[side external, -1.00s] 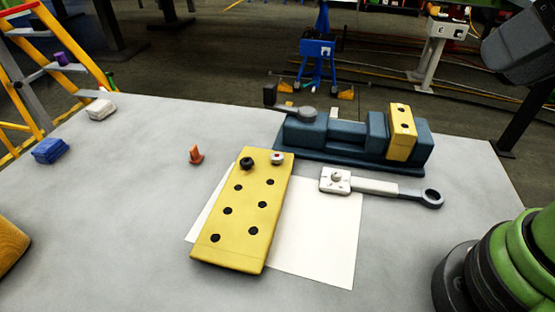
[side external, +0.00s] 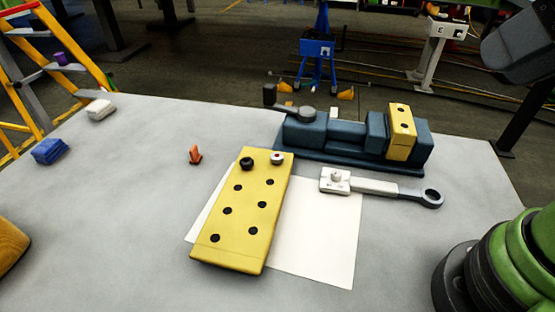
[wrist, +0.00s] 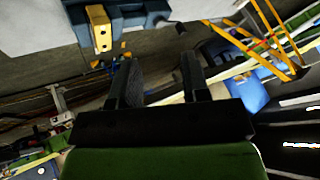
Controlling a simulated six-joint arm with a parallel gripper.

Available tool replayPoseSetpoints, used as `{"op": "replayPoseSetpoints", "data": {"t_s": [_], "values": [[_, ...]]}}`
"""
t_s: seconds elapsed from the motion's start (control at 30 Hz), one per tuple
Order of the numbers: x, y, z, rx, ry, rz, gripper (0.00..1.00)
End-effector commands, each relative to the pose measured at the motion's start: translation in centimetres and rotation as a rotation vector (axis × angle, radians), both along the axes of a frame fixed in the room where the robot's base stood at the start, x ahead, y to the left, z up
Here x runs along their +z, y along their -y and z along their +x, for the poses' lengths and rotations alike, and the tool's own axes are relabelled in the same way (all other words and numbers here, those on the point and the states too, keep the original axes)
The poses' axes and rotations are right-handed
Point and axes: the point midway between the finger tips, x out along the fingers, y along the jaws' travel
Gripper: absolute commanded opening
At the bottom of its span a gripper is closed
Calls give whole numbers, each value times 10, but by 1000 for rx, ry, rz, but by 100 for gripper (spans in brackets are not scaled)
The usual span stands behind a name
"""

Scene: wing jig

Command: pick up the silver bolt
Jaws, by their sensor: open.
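A small silver bolt head (side external: 277,158) sits in a hole at the far right corner of the yellow plate (side external: 230,225). A black bolt (side external: 246,163) sits in the hole to its left. Several other holes in the plate look dark and empty. My gripper (wrist: 157,58) is open and empty in the wrist view, its two dark fingers well apart. The bolt cannot be seen in the wrist view. My gripper's fingers do not show in the side view, so its distance from the bolt cannot be told.
A blue vise (side external: 345,135) holding a yellow block (side external: 401,130) stands behind the plate. A wrench-like tool (side external: 385,187) lies right of it. White paper (side external: 320,240) lies under the plate. An orange piece (side external: 195,154) stands left.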

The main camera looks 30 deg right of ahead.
Motion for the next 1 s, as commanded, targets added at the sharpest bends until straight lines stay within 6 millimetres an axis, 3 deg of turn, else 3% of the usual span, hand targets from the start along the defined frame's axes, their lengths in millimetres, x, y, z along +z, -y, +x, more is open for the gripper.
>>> {"op": "replayPoseSetpoints", "data": {"t_s": [0.1, 0.17, 0.2, 0.47, 0.57, 0.67, 0.8, 1.0], "values": [[0, 0, 0, 0, 0, 0, 43], [0, 0, 0, 0, 0, 0, 56], [0, 0, 0, 0, 0, 0, 58], [1, 0, 1, 0, -3, 0, 58], [5, -1, 11, -2, -27, 3, 58], [10, -3, 31, -14, -79, 7, 58], [13, -11, 77, -39, -172, 7, 58], [-8, -30, 146, -87, -299, -14, 58]]}}
